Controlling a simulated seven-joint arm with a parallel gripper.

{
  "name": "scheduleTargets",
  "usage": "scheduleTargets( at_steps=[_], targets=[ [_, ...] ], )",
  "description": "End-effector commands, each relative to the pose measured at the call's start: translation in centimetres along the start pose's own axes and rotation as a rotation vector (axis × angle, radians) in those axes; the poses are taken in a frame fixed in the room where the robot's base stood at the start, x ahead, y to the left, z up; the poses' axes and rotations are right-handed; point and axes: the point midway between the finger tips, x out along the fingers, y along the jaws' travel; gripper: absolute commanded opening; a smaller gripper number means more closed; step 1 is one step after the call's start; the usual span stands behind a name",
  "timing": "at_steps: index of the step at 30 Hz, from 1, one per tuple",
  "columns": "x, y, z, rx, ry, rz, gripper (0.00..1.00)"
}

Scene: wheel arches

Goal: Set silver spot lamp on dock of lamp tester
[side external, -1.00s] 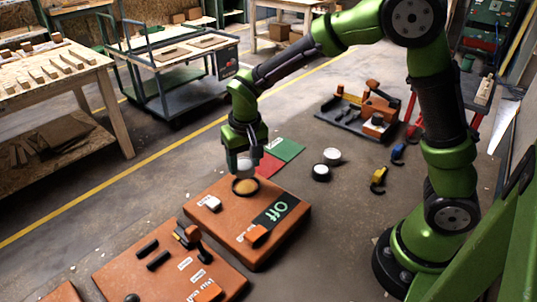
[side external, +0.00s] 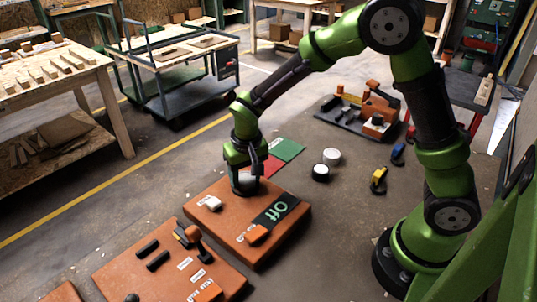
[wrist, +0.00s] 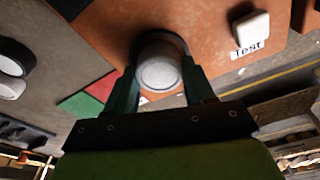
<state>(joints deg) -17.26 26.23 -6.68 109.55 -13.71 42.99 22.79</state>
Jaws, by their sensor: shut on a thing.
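The lamp tester (side external: 232,231) is an orange box with a display reading "Off" and a white "Test" button (side external: 212,203), which also shows in the wrist view (wrist: 251,30). Its round, dark-rimmed dock (side external: 236,192) is near the far end. My gripper (side external: 246,184) points down over the dock, shut on the pale silver spot lamp (wrist: 160,70). In the wrist view the lamp sits between both fingers, with the dock's dark rim (wrist: 179,41) around or just behind it. The lamp's underside is hidden, so I cannot tell whether it is fully seated.
Two other round lamps, one pale (side external: 332,156) and one dark-rimmed (side external: 321,173), stand on the floor to the right. A red and green mat (side external: 287,150) lies behind the tester. Another orange panel (side external: 172,268) with a lever lies at front left. A dark tool tray (side external: 350,118) lies farther back.

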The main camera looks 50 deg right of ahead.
Motion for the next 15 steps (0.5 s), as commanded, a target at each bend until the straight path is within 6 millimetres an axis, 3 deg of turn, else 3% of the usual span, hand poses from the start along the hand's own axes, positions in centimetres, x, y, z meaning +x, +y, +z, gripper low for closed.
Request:
scheduleTargets(
  at_steps=[14, 15],
  targets=[
    [0.30, 0.01, 0.06, 0.000, -0.001, 0.001, 0.24],
    [0.27, 0.01, 0.05, 0.000, -0.001, 0.001, 0.60]
  ],
)
